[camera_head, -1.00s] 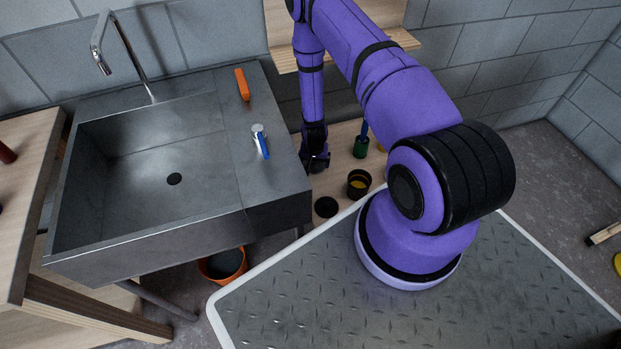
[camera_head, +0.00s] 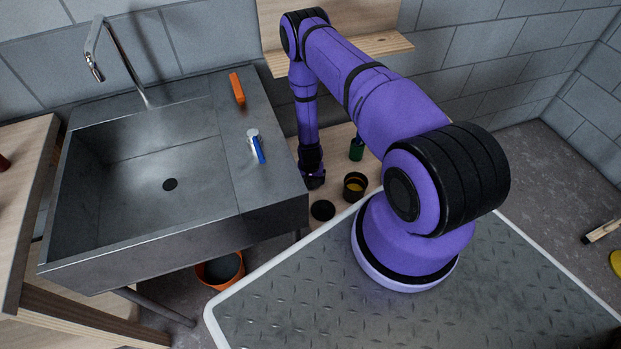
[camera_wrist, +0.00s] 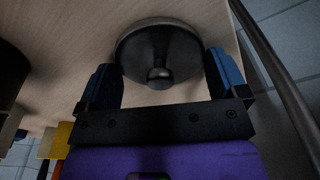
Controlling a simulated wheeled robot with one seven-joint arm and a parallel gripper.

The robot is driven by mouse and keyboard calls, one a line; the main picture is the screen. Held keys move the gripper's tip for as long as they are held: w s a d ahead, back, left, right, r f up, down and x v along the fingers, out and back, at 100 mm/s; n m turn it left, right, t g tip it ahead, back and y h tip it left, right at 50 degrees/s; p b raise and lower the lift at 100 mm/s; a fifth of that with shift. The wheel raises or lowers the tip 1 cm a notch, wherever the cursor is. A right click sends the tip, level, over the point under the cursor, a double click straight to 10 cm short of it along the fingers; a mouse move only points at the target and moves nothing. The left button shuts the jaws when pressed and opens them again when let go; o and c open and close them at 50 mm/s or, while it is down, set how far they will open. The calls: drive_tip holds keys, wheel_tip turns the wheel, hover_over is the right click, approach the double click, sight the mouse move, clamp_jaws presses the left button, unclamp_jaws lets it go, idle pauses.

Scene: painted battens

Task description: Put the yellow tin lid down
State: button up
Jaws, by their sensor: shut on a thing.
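My gripper (camera_head: 313,183) is low over the wooden surface, between the sink unit and the open tins. In the wrist view its two blue fingers (camera_wrist: 165,85) stand on either side of a round, dark metallic lid (camera_wrist: 135,48) with a small knob, and hold it. The lid looks grey here, not yellow. I cannot tell whether it touches the wood beneath. An open dark tin with yellow inside (camera_head: 355,188) stands right of the gripper. Another open dark tin (camera_head: 322,211) stands just below the gripper in the picture. In the head view the lid is hidden.
The wooden surface (camera_head: 337,140) also holds a green jar (camera_head: 357,149). The grey sink unit (camera_head: 275,195) rises close on the left, with an orange block (camera_head: 237,88) and a blue-and-white item (camera_head: 256,147) on it. An orange bucket (camera_head: 220,272) stands below.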

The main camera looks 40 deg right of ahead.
sight(310, 184)
drive_tip(key=shift+f, duration=0.1)
drive_tip(key=o, duration=0.6)
drive_tip(key=r, duration=0.8)
drive_tip(key=s+a+r, duration=0.1)
drive_tip(key=r, duration=0.3)
drive_tip(key=shift+r, duration=0.1)
drive_tip(key=shift+s, duration=0.1)
